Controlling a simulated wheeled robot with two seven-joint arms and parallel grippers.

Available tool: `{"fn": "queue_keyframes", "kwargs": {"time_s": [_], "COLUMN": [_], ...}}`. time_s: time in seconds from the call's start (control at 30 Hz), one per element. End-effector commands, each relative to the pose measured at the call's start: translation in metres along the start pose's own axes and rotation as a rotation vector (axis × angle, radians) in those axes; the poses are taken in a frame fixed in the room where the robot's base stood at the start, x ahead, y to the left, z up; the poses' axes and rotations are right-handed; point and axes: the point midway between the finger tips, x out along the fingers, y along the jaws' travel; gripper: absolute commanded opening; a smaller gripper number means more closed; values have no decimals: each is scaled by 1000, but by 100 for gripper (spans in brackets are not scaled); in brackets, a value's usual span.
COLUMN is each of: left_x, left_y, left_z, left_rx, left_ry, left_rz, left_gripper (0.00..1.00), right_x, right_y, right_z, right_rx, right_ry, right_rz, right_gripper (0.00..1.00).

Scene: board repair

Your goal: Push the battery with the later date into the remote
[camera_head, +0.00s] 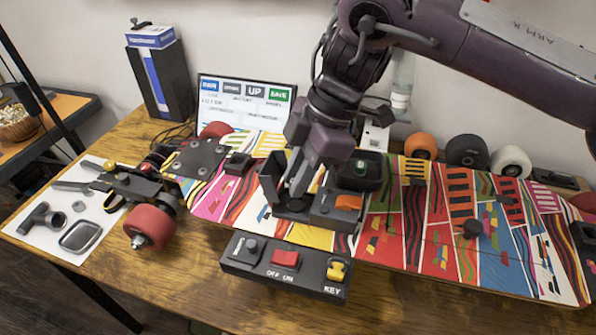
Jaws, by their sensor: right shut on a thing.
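My right gripper (294,190) reaches down from the top over the middle of the skateboard. It is shut on a small, light grey piece, apparently a battery (298,182), mostly hidden by the fingers. Its date cannot be read. The fingertips are at the open compartment of a dark box with an orange switch (348,202), which looks like the remote. I cannot tell how far the piece sits inside it. My left gripper is not in view.
The colourful skateboard (440,235) spans the table. A switch box marked OFF ON and KEY (286,266) lies in front. A white mat with tools (45,250) lies left, near a red wheel (150,227). A display panel (240,103) and several loose wheels stand behind.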

Motion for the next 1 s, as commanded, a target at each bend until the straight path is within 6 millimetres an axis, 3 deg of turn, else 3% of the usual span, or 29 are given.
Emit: {"fn": "queue_keyframes", "kwargs": {"time_s": [1.0], "left_x": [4], "left_y": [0], "left_z": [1], "left_rx": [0], "left_ry": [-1], "left_rz": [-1], "left_gripper": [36], "right_x": [13], "right_y": [0], "right_z": [5], "right_rx": [0], "right_ry": [0], "right_rz": [0], "right_gripper": [0]}}
